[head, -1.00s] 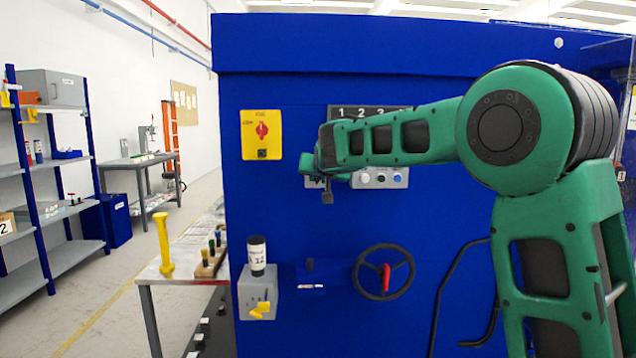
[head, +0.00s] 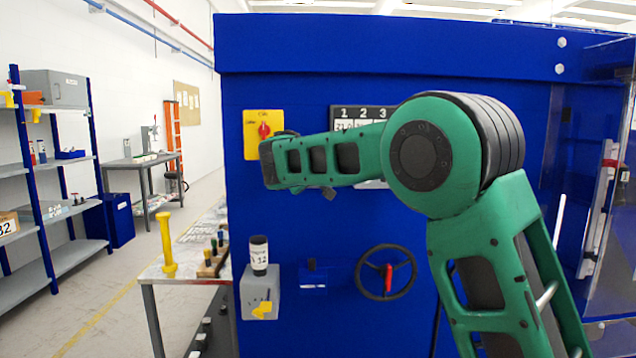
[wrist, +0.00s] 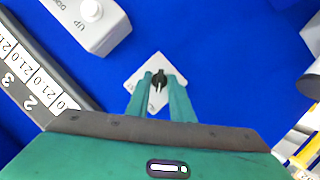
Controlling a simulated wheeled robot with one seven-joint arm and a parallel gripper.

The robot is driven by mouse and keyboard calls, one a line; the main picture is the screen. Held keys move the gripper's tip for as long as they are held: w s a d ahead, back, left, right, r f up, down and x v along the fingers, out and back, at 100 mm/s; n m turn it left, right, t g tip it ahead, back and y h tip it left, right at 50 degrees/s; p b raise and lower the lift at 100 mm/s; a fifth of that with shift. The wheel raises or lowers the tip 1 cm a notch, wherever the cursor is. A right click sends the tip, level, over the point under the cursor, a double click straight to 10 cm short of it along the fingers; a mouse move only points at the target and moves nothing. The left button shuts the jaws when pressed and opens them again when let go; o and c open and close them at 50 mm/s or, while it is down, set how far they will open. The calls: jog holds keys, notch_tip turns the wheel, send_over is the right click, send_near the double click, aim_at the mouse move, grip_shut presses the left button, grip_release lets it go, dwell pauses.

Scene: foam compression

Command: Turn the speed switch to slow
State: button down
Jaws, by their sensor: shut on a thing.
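The speed switch shows in the wrist view as a small black knob (wrist: 158,82) on a white plate (wrist: 160,63). The plate looks like a tilted diamond on the blue panel, with lettering partly hidden by my fingers. My gripper (wrist: 160,77) has its two green fingers on either side of the knob and is shut on it. I cannot read which setting the knob points to. In the head view my arm hides the switch and the gripper.
A white box with UP and DOWN marks (wrist: 97,28) and a numbered display panel (wrist: 30,88) sit close to the switch. A yellow plate with a red knob (head: 264,131) is left of my arm. A black handwheel (head: 361,284) is below.

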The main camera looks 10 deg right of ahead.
jog(key=shift+a+n, duration=0.15)
jog(key=shift+n, duration=0.35)
jog(key=c, duration=1.9)
grip_release()
jog(key=shift+f, duration=0.1)
jog(key=v, duration=1)
jog(key=shift+s+a, duration=0.2)
jog(key=shift+a, duration=0.05)
